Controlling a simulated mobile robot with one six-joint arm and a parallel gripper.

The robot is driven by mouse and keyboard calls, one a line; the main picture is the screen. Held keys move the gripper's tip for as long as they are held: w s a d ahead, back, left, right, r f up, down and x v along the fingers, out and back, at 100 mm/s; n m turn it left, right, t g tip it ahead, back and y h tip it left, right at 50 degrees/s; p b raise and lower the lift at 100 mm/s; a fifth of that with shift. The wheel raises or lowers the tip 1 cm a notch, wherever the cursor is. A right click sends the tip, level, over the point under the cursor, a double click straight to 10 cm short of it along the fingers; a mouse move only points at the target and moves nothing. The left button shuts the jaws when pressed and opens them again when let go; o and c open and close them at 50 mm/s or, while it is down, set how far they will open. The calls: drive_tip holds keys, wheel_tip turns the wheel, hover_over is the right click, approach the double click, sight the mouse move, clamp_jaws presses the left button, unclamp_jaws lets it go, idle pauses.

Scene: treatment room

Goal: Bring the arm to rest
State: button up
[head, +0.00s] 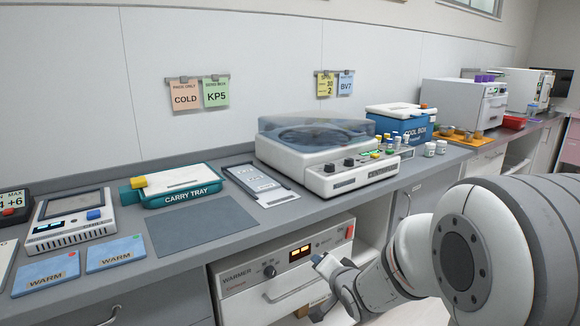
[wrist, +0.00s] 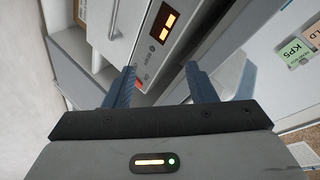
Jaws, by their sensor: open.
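My arm reaches in from the right of the head view. My gripper (head: 325,268) is in front of the counter, below its top, close to the front of the warmer (head: 285,262). In the wrist view my gripper (wrist: 160,88) shows two blue-grey fingers standing well apart, with nothing between them. The warmer's front panel with its lit orange display (wrist: 165,22) lies beyond the fingers. Whether the fingers touch the warmer cannot be told.
The counter holds a carry tray (head: 181,187), a centrifuge (head: 330,160), a cool box (head: 402,122), blue WARM packs (head: 52,272) and a grey mat (head: 188,231). The warmer's handle (head: 300,289) sticks out near my gripper. Open shelving lies right of the warmer.

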drive_tip(key=s+d+r+n+g+h+p, duration=0.3)
drive_tip(key=s+d+r+g+p, duration=0.25)
drive_tip(key=s+r+p, duration=0.5)
drive_tip(key=s+r+n+g+p, duration=0.2)
drive_tip(key=s+r, duration=0.2)
drive_tip(key=s, duration=0.4)
drive_tip(key=s+r+n+g+p, duration=0.2)
drive_tip(key=s+r, duration=0.3)
drive_tip(key=s, duration=0.2)
drive_tip(key=shift+s+d+n, duration=0.3)
drive_tip(key=shift+s, duration=0.1)
drive_tip(key=shift+r, duration=0.1)
